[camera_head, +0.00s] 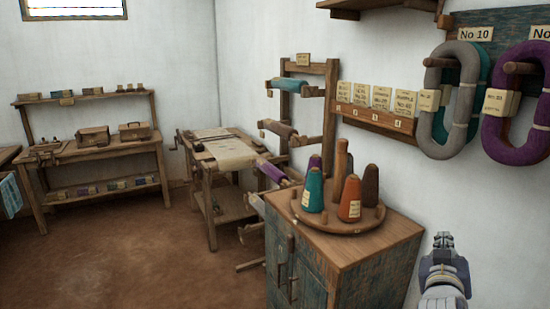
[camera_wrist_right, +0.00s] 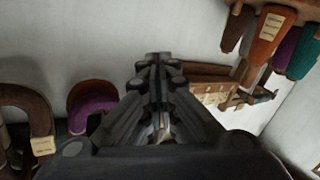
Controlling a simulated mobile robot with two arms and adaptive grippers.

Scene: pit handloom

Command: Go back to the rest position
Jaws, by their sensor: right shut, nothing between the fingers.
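My right gripper (camera_head: 443,243) is at the lower right of the head view, in front of the white wall and to the right of the wooden cabinet. Its fingers point up and are shut with nothing between them. In the right wrist view the closed fingers (camera_wrist_right: 158,62) fill the middle. The gripper looks apart from the cabinet and the yarn. My left gripper is not in the head view.
A wooden cabinet (camera_head: 345,245) carries a round tray (camera_head: 325,222) with several yarn cones. Yarn hanks, grey (camera_head: 466,95) and purple (camera_head: 496,128), hang on the right wall. A work table (camera_head: 213,170) and shelf (camera_head: 90,152) stand farther back. Brown floor (camera_head: 130,250) is clear at left.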

